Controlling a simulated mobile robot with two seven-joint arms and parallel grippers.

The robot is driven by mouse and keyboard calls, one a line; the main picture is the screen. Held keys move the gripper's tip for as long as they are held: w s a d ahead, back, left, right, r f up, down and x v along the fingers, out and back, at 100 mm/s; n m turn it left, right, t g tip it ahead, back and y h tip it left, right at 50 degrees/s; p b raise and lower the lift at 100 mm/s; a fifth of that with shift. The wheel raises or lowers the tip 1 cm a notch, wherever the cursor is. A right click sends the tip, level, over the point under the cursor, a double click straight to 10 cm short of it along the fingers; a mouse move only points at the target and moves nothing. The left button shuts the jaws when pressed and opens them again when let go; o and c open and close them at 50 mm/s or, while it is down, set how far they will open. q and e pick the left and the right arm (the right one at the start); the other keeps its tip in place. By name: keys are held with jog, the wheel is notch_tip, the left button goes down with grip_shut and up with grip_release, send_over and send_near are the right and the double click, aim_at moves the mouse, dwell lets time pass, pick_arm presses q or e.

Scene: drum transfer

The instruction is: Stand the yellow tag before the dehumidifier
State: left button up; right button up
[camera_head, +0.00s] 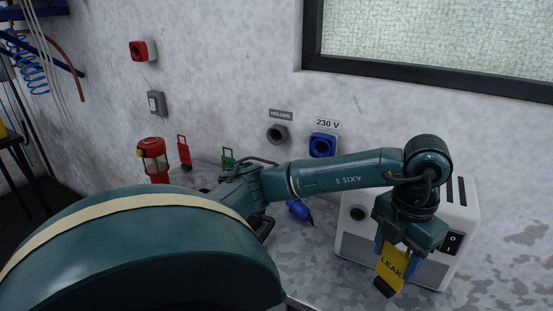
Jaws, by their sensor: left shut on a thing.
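The yellow tag (391,266), marked "LEAK", hangs tilted in my left gripper (392,256), which is shut on it. The dehumidifier (459,220) is a white box with a grey front, a black rocker switch and dark top slots; it stands against the wall at the right. My left arm reaches across it, and the gripper and tag cover part of its front. I cannot tell whether the tag's dark lower end touches the surface. My right gripper is not in view.
A red lantern (153,160), a red tag (184,152) and a partly hidden green tag (228,158) stand at the back left. A blue plug (299,210) lies on the speckled grey bench (310,260). Wall sockets, including a blue one (322,145), are behind. My arm hides much of the bench.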

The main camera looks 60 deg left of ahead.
aim_at(387, 280)
pick_arm(q)
jog(key=shift+w+a+r+n, duration=0.1)
jog(key=shift+w+r+n, duration=0.15)
jog(key=shift+n, duration=0.25)
jog(key=shift+w+a+r+n, duration=0.1)
jog(key=shift+r+n, duration=0.15)
jog(key=shift+n, duration=0.25)
jog(key=shift+f, duration=0.35)
notch_tip(387, 280, down, 5)
jog(key=shift+f, duration=0.15)
notch_tip(387, 280, down, 4)
jog(key=shift+s+r, duration=0.1)
jog(key=shift+r, duration=0.05)
jog(key=shift+f, duration=0.2)
jog(key=shift+f, duration=0.1)
jog(key=o, duration=1.2)
jog(key=shift+o, duration=0.2)
